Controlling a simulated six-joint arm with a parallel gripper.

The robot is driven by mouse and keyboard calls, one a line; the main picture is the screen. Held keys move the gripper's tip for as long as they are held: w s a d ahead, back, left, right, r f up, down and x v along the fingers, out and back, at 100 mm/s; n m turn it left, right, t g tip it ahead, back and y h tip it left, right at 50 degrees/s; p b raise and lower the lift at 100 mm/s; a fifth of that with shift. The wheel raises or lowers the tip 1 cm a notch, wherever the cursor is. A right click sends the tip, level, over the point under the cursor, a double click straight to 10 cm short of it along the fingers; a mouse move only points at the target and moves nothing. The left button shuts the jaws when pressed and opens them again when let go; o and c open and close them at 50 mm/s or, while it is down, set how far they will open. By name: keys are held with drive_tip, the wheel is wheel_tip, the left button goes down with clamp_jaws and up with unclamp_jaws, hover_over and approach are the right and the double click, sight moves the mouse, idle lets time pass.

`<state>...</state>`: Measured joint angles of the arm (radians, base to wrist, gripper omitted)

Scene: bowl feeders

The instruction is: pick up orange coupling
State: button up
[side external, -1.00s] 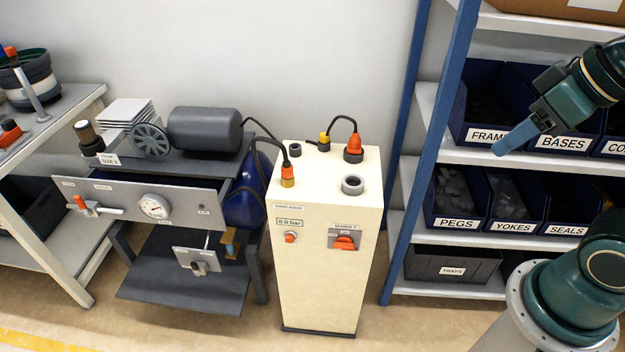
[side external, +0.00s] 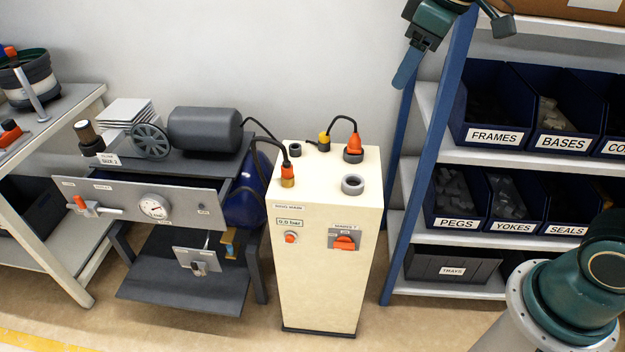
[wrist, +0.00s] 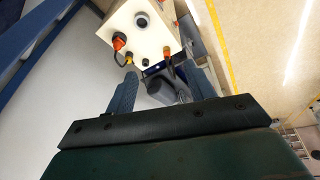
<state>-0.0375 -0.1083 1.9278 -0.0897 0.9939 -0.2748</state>
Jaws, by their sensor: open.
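The orange coupling (side external: 354,142) stands upright in a dark socket at the back right of the cream cabinet's top (side external: 318,190), with a black hose leading from it to a yellow coupling (side external: 324,139). In the wrist view the orange coupling (wrist: 119,41) is at the upper left, near the left finger's tip. A second, orange and brass coupling (side external: 288,175) sits at the cabinet top's left front edge. My gripper (side external: 402,78) is open and empty, above and to the right of the cabinet, clear of every coupling. Its two blue fingers straddle empty space in the wrist view (wrist: 160,70).
An empty grey ring socket (side external: 352,186) is in front of the orange coupling. A blue-posted shelf (side external: 428,150) with labelled bins stands close on the right. A bench with a grey motor (side external: 205,129) is on the left. The air above the cabinet is free.

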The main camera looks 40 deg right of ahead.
drive_tip(key=w+a+f+n+g, duration=0.1)
drive_tip(key=w+f+n, duration=0.15)
drive_tip(key=w, duration=0.45)
drive_tip(key=w+a+f+n+g, duration=0.1)
drive_tip(key=w+a+f, duration=0.15)
drive_tip(key=w, duration=0.45)
drive_tip(key=n+g, duration=0.1)
drive_tip(key=n, duration=0.2)
hover_over(287, 161)
drive_tip(key=s+d, duration=0.1)
drive_tip(key=d, duration=0.1)
wheel_tip(287, 161, down, 14)
drive_tip(key=shift+a+r, duration=0.15)
drive_tip(key=shift+a, duration=0.1)
drive_tip(key=shift+w+a+f, duration=0.1)
drive_tip(key=shift+a+f, duration=0.05)
drive_tip(key=shift+f, duration=1.25)
drive_tip(key=shift+w+a+f, duration=0.1)
drive_tip(key=shift+a+f, duration=0.05)
drive_tip(key=shift+f, duration=1.3)
drive_tip(key=shift+w+a+f, duration=0.1)
drive_tip(key=shift+a+f, duration=0.05)
drive_tip(key=shift+f, duration=1.25)
drive_tip(key=shift+w+a+f, duration=0.1)
drive_tip(key=shift+a+f, duration=0.1)
drive_tip(key=shift+f, duration=1.1)
drive_tip(key=shift+w+a+f, duration=0.1)
drive_tip(key=shift+a+f, duration=0.1)
drive_tip(key=shift+f, duration=1.05)
drive_tip(key=c, duration=1.2)
